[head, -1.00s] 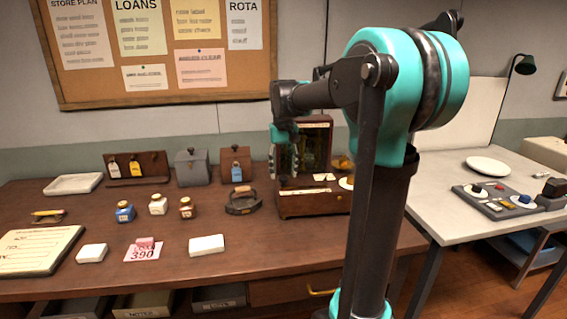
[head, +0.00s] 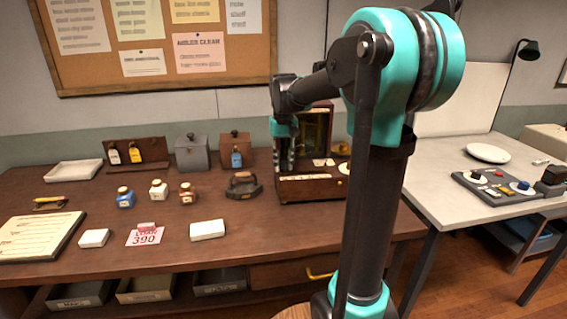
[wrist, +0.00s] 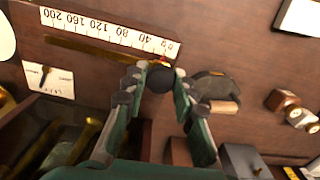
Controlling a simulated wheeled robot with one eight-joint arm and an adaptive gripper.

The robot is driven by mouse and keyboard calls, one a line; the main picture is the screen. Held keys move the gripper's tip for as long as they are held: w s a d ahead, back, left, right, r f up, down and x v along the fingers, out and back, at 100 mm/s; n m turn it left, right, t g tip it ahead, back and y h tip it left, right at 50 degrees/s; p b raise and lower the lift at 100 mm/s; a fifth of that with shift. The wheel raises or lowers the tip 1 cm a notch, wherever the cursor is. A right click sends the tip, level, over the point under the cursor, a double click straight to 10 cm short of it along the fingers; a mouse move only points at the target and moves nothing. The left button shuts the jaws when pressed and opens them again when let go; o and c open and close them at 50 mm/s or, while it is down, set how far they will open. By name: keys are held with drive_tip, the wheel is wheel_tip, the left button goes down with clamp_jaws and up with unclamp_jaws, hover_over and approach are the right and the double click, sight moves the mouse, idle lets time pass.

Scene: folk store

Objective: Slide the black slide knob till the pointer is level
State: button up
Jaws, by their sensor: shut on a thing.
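The black slide knob (wrist: 160,78) sits at the low-number end of a straight slot in a wooden case (wrist: 90,70). A white printed scale (wrist: 108,30), marked from 200 downward, runs along the slot. My gripper (wrist: 160,73) has its fingertips on both sides of the knob and is shut on it. A small white card (wrist: 48,80) with a thin dark pointer (wrist: 43,77) lies beside the slot's high-number end; its exact tilt is hard to tell. In the head view my gripper (head: 284,168) is at the left of the case (head: 315,188), and the knob is hidden.
A dark iron-like weight with a wooden handle (head: 243,186) stands close to the left of the case. Several small bottles, a grey box (head: 191,153) and a brown box (head: 235,150) stand farther left.

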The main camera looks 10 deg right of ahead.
drive_tip(key=shift+d, duration=0.1)
idle(0.3)
drive_tip(key=shift+s+d, duration=0.1)
drive_tip(key=shift+d, duration=1.2)
drive_tip(key=o, duration=0.9)
wheel_tip(320, 180, up, 7)
idle(0.3)
